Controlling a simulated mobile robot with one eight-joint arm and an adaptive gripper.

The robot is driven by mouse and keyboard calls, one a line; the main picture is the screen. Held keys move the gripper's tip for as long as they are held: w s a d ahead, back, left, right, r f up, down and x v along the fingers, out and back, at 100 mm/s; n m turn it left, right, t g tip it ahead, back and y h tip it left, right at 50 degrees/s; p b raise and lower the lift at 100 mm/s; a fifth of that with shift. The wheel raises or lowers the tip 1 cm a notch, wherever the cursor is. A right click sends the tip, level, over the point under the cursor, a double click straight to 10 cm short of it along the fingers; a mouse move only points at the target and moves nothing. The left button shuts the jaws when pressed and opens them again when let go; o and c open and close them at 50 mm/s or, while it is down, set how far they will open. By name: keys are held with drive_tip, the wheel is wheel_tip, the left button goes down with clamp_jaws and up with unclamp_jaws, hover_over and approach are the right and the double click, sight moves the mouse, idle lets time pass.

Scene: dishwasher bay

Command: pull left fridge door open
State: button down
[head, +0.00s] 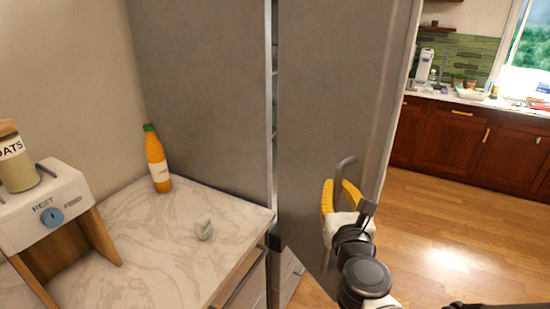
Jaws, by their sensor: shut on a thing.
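The grey fridge door (325,80) stands ajar in the head view, with its flat face toward me. A narrow gap along its left edge shows a strip of the inside with shelf edges. The door carries a grey metal bar handle (341,172) low on its face. My gripper (341,188), with yellow fingers, is shut on this handle. The lower part of the handle is hidden by the fingers. The grey fridge side (200,75) stands left of the gap.
Open wooden floor (440,240) lies right of the door, before brown cabinets (450,145).

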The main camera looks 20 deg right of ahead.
sight(342, 162)
drive_tip(key=shift+s, duration=0.1)
drive_tip(key=c, duration=1.5)
unclamp_jaws()
drive_tip(key=shift+s+d, duration=0.1)
drive_tip(key=shift+o, duration=0.5)
drive_tip(key=shift+s, duration=0.2)
drive_tip(key=shift+w, duration=0.25)
drive_tip(key=shift+s+r, duration=0.1)
drive_tip(key=shift+r, duration=4.95)
